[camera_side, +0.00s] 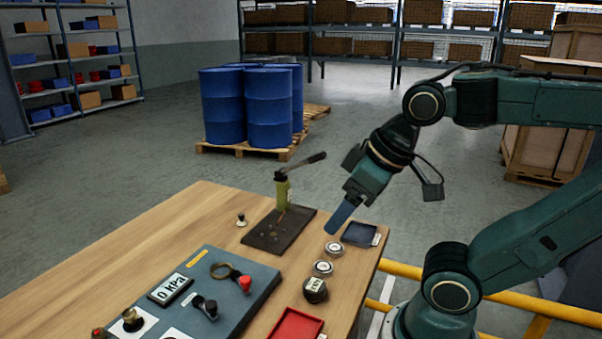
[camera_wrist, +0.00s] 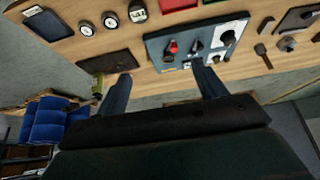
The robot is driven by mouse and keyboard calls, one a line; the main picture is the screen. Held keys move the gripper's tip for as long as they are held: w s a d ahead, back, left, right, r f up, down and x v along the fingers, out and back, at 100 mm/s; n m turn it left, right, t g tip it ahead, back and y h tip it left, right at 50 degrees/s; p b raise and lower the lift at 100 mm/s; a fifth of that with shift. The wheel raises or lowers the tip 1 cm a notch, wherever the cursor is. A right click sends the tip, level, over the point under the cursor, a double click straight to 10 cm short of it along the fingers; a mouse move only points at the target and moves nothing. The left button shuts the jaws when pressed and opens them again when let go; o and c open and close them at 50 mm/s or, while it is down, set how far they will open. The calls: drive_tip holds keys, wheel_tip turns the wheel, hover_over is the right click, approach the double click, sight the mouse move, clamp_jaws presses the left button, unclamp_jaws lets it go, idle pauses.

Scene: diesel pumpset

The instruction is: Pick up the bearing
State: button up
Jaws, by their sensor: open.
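Two small round pieces with pale faces and dark rims lie near the table's right edge in the side view, an upper one (camera_side: 333,248) and a lower one (camera_side: 323,268). They also show at the top left of the wrist view (camera_wrist: 110,20). I cannot tell for certain which piece is the bearing. My gripper (camera_side: 333,229) tilts down over the table, near the upper round piece; its fingers overlap in the side view. In the wrist view my gripper (camera_wrist: 163,78) is open, with its fingers wide apart and nothing between them.
A blue-grey panel (camera_side: 262,272) with a display and knobs fills the front of the wooden table (camera_side: 150,235). A dark mat (camera_side: 262,236) with a green hand-lever device (camera_side: 282,190), a dark-screened device (camera_side: 359,233), a black round part (camera_side: 315,291) and a red tray (camera_side: 297,327) stand around.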

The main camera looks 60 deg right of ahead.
drive_tip(key=m+g, duration=0.6)
drive_tip(key=m, duration=1)
hover_over(335, 246)
wheel_tip(335, 246, down, 11)
drive_tip(key=shift+s+f, duration=0.1)
drive_tip(key=shift+f, duration=0.05)
drive_tip(key=shift+f, duration=0.1)
drive_tip(key=shift+f, duration=4.2)
